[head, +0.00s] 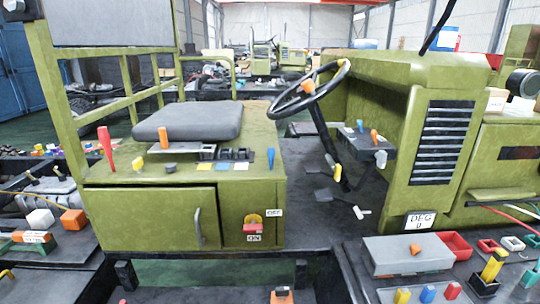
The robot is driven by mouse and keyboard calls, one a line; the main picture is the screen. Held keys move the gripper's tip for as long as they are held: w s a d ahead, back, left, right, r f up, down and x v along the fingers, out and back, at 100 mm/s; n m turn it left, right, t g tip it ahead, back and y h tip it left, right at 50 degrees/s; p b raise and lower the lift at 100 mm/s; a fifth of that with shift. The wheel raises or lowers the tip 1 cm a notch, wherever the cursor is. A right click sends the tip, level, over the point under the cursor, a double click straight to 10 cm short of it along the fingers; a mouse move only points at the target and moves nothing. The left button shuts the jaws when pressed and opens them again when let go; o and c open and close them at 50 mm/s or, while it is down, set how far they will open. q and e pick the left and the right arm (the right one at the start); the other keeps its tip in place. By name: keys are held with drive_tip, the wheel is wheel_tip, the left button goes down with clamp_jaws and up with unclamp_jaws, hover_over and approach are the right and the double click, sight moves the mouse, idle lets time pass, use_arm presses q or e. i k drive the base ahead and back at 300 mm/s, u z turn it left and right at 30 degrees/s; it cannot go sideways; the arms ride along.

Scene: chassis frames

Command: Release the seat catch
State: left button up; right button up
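A grey seat cushion (188,122) sits on top of the olive-green seat box (150,210). No part is marked as the seat catch, so I cannot tell which one it is. On the box top, a red lever (107,148) stands at the left, an orange lever (163,138) stands upright in front of the cushion, and a blue lever (270,160) stands at the right. A small yellow knob (139,163) is between the red and orange levers. A door with a curved handle (198,228) is closed on the box front. Neither gripper is in view.
A black steering wheel (309,92) with orange knobs rises right of the seat. A grey box (405,255) and red trays (454,245) stand at the lower right.

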sight(271, 151)
drive_tip(key=k, duration=1.35)
drive_tip(key=u, duration=0.7)
drive_tip(key=i, duration=1.65)
drive_tip(key=z, duration=0.8)
